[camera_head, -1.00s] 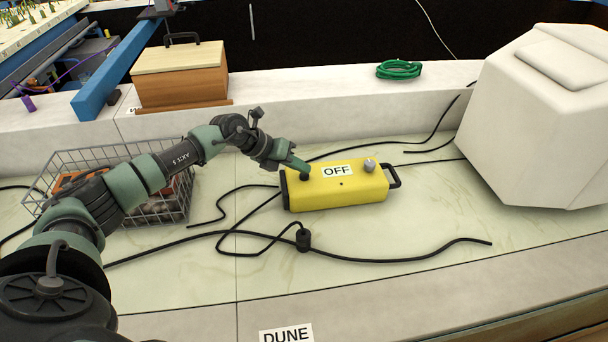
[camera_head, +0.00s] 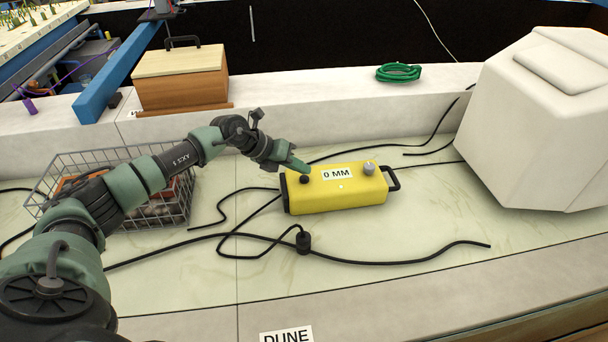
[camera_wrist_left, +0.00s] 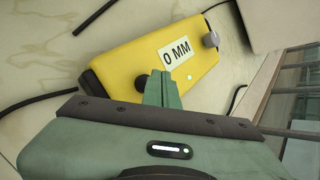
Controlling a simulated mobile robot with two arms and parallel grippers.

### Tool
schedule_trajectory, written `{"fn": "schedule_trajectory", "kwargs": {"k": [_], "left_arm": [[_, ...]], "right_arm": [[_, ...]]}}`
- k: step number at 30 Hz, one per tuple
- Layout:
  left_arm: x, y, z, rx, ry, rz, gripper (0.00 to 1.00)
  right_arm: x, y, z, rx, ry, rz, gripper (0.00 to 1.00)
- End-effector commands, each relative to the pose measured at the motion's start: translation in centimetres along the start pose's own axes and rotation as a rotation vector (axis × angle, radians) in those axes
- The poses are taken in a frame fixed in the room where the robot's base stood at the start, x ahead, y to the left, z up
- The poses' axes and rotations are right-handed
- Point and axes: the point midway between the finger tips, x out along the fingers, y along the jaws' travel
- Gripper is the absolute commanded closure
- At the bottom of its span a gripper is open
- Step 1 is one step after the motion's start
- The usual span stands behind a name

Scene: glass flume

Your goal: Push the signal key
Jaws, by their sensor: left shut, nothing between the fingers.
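The yellow control box (camera_head: 345,197) lies on the pale stone surface. Its label (camera_head: 337,174) reads "0 MM", as it does in the left wrist view (camera_wrist_left: 177,51). The signal key, a round black button (camera_head: 304,180), is on the left end of its top; in the left wrist view the black button (camera_wrist_left: 141,82) shows beside my fingers. A grey knob (camera_head: 369,167) is at the right end. A small light (camera_wrist_left: 190,77) glows white. My left gripper (camera_head: 305,168) is shut and empty, its tips close to the black button and seemingly just above it. My right gripper is out of view.
A wire basket (camera_head: 165,211) stands below my left arm. Black cables (camera_head: 380,262) with an inline plug (camera_head: 303,241) cross the surface in front. A large white block (camera_head: 540,130) is at right. A wooden box (camera_head: 180,85) and green coil (camera_head: 398,71) sit on the back ledge.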

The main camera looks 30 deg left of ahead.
Motion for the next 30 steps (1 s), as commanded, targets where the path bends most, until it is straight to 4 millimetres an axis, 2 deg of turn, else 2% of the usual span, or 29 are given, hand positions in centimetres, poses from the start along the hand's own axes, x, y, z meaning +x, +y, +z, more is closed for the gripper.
{"fn": "schedule_trajectory", "kwargs": {"k": [14,30], "left_arm": [[-0.7,-0.5,0.5,0.000,-0.001,0.000,1.00],[-4.4,-3.1,3.2,0.000,-0.002,0.000,1.00]], "right_arm": [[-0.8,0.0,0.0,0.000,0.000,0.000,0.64],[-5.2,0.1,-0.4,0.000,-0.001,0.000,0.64]]}}
